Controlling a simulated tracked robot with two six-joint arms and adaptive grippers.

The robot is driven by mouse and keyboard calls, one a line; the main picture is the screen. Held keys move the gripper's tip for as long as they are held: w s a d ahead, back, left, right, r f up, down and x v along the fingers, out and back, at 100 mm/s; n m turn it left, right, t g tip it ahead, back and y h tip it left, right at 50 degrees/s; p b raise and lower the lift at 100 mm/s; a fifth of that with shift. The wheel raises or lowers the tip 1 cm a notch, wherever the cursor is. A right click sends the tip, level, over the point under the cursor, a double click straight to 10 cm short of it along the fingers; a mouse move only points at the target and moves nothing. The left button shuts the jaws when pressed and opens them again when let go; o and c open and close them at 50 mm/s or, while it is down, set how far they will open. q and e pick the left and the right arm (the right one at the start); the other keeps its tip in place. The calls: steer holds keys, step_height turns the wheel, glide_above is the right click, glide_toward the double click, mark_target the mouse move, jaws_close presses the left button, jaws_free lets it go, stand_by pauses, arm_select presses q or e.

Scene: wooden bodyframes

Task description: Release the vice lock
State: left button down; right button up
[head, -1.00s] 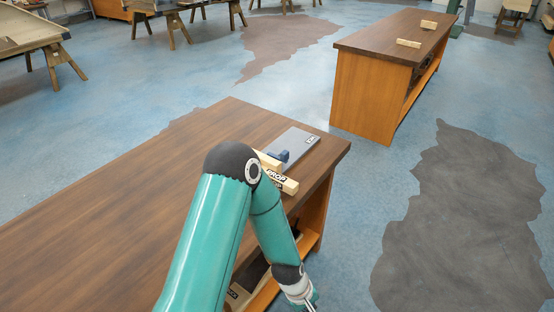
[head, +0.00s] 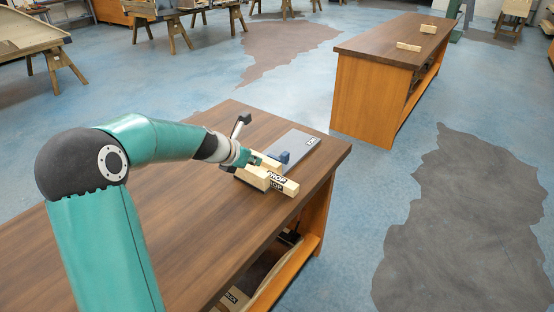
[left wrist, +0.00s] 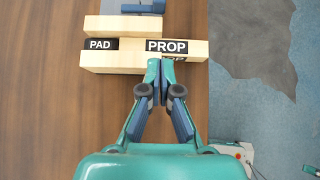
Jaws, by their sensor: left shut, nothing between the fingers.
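On the near bench, a wooden block marked PROP (head: 283,184) lies beside other pale wooden pieces. A blue part (head: 283,158) sits on a grey plate (head: 300,142) just behind them; I cannot tell whether this is the vice lock. In the left wrist view, pieces marked PAD (left wrist: 100,44) and PROP (left wrist: 190,47) show, with the blue part (left wrist: 143,8) at the top edge. My left gripper (head: 254,159) is shut and empty, its fingertips (left wrist: 160,64) at the near edge of the wooden pieces. Contact is unclear.
The near bench top (head: 150,220) is bare around my left arm, with an open shelf below its right end. A second bench (head: 380,50) with two small wooden blocks stands at the back right. A dark lever-like part (head: 240,122) rises beside my wrist.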

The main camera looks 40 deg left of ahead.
mark_target(283, 160)
arm_select(q)
steer(key=b+x, duration=0.1)
steer(key=x, duration=0.8)
steer(key=shift+f, duration=0.15)
steer(key=w+p, duration=0.1)
steer(key=w, duration=0.1)
steer(key=shift+w+a+f+p, duration=0.1)
steer(key=shift+w+p, duration=0.2)
steer(key=shift+p, duration=0.05)
steer(key=shift+w+p, duration=0.45)
steer(key=shift+w, duration=0.25)
steer(key=shift+w+a+f, duration=0.15)
steer(key=shift+w+f, duration=0.05)
steer(key=shift+w, duration=0.2)
steer(key=shift+s+r, duration=0.1)
steer(key=shift+a, duration=0.1)
